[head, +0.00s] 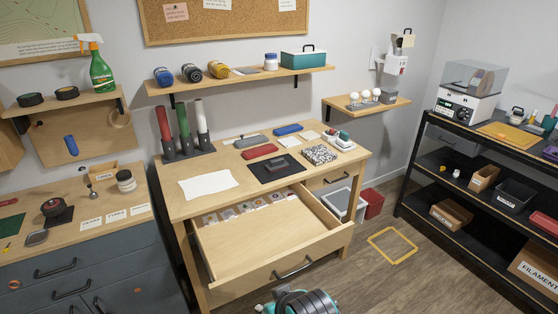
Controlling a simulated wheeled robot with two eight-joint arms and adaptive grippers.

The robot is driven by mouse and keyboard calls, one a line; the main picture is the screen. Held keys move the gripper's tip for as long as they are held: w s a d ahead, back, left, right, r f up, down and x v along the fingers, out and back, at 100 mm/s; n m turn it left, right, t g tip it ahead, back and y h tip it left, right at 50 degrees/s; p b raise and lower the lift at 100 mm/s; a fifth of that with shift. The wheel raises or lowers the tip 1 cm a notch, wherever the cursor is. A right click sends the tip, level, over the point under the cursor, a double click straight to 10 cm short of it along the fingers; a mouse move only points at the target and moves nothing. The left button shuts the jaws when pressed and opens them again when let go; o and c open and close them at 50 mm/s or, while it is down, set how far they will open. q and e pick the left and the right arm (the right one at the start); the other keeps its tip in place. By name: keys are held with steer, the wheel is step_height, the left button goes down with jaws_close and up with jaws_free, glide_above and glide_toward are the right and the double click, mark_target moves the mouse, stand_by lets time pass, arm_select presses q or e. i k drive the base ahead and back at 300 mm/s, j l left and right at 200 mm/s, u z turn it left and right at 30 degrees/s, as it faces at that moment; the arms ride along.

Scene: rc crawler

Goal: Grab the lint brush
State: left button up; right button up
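I cannot surely tell which thing is the lint brush. Several small long items lie on the wooden desk (225,206): a grey one (250,141), a red one (260,152) and a blue one (288,129). A dark mat (268,176) with a small dark object lies in front of them. The desk's wide drawer (225,245) is pulled open, with a row of small flat items at its back. Neither of my grippers is in view.
A yellow frame (392,246) marks the floor. A black shelf (470,178) stands right. A dark teal shape shows at the bottom edge.

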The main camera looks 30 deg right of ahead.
mark_target(280, 163)
steer(key=i+l, duration=0.1)
steer(key=l, duration=0.3)
steer(key=i+l, duration=0.1)
steer(key=l, duration=0.65)
steer(key=i+l, duration=0.15)
steer(key=l, duration=0.25)
steer(key=i+l+z, duration=0.1)
steer(key=l, duration=0.3)
